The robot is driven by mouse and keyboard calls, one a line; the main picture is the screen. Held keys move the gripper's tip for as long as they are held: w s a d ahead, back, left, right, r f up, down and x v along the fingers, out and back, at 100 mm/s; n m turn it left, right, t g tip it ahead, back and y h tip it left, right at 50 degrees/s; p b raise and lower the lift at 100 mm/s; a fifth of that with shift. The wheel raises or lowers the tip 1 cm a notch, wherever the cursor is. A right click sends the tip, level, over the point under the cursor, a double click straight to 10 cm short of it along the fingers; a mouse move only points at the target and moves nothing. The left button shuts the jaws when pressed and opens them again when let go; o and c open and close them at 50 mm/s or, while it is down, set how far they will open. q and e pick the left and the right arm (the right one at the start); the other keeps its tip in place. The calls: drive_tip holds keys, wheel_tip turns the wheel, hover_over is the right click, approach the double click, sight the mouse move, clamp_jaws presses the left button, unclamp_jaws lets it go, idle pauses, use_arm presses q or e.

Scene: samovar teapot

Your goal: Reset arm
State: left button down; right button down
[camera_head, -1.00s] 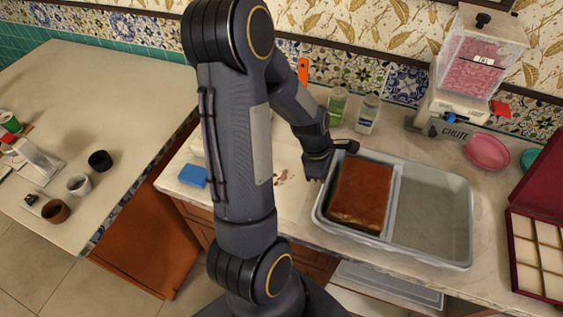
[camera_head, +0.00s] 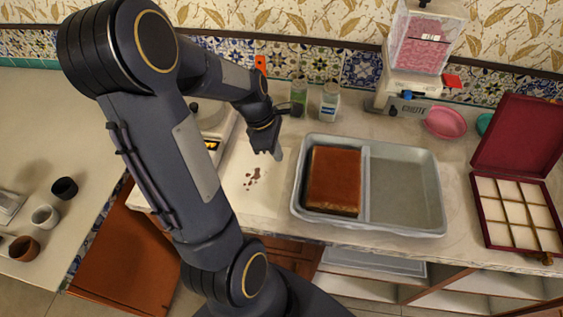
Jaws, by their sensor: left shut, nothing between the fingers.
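My left gripper (camera_head: 277,152) is shut and empty. It hangs over the counter, just left of the grey two-part tray (camera_head: 405,231). My left arm rises from the bottom of the view and bends over to the gripper, covering part of the counter on the left. A brown-topped slab (camera_head: 335,178) lies in the tray's left compartment; the right compartment is empty. My right gripper is not in view.
Two small bottles, one green (camera_head: 299,98) and one clear (camera_head: 329,101), stand behind the gripper. A dispenser (camera_head: 417,45), a pink bowl (camera_head: 445,122) and an open red box (camera_head: 482,214) are to the right. Dark spots (camera_head: 252,177) mark the pale surface left of the tray.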

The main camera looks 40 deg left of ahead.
use_arm(q)
drive_tip(key=v, duration=0.2)
drive_tip(key=shift+s+a+r, duration=0.1)
drive_tip(key=shift+a+r, duration=0.05)
drive_tip(key=shift+r, duration=0.1)
drive_tip(key=s+d+r+m+t, duration=0.2)
drive_tip(key=s+d+r+m, duration=0.2)
drive_tip(key=d+m, duration=0.3)
drive_tip(key=s+d+r+m+t, duration=0.1)
drive_tip(key=s+d+r+m, duration=0.3)
drive_tip(key=m, duration=1.1)
drive_tip(key=s+d, duration=0.3)
drive_tip(key=d, duration=0.1)
drive_tip(key=shift+r+m+t+h, duration=0.3)
drive_tip(key=shift+r+t+h, duration=0.1)
